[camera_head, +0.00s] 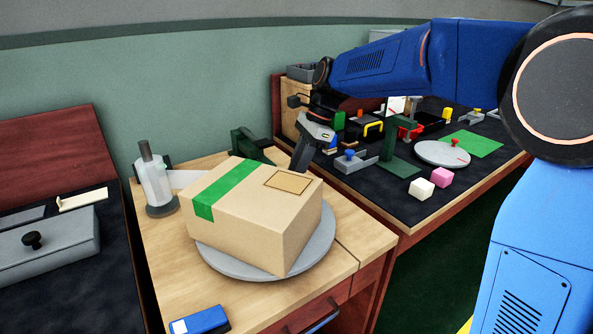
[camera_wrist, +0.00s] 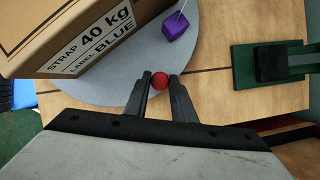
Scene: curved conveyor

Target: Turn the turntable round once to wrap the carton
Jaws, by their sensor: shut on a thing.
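The cardboard carton (camera_head: 250,217) sits on the round grey turntable (camera_head: 232,267), with a green band over its top and a tan label. In the wrist view its side (camera_wrist: 60,30) reads "STRAP 40 kg LABEL BLUE". My gripper (camera_wrist: 160,78) is shut on a red round knob (camera_wrist: 160,82) at the turntable's rim, beside the carton. In the head view my gripper's fingers are behind the carton and mostly hidden. A purple block (camera_wrist: 175,26) lies on the turntable near the knob. A roll of clear film (camera_head: 155,185) stands left of the carton; a pale strip reaches towards it.
A green stand with a black block (camera_wrist: 272,62) is close right of my gripper in the wrist view. A blue object (camera_head: 200,320) lies at the bench's front. A cluttered dark bench (camera_head: 400,195) stands right, and a grey box (camera_head: 45,245) is left.

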